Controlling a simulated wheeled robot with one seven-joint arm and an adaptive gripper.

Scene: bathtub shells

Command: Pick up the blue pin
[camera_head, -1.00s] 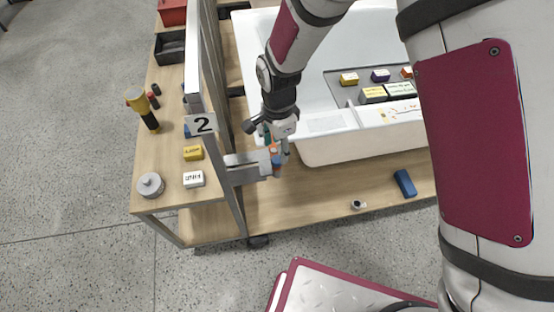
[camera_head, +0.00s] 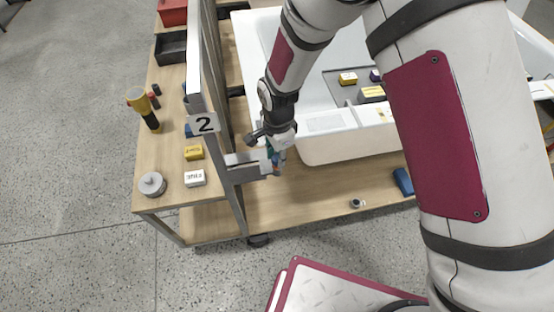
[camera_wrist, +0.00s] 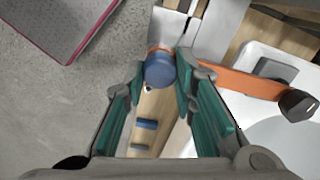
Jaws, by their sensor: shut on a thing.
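The blue pin (camera_wrist: 159,70) shows end-on in the wrist view, with an orange ring behind its head. It sits at a grey metal bracket (camera_head: 243,168) on the post beside the tub. My gripper (camera_wrist: 161,68) has its two teal fingers on either side of the pin head, shut on it. Whether the pin is still in the bracket cannot be told.
A white bathtub shell (camera_head: 345,148) stands right of the post marked 2. An orange bar (camera_wrist: 240,83) with a dark knob lies close right of my fingers. A blue block (camera_head: 403,182) and a small round part (camera_head: 356,203) lie on the wooden shelf. Several items stand on the left shelf.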

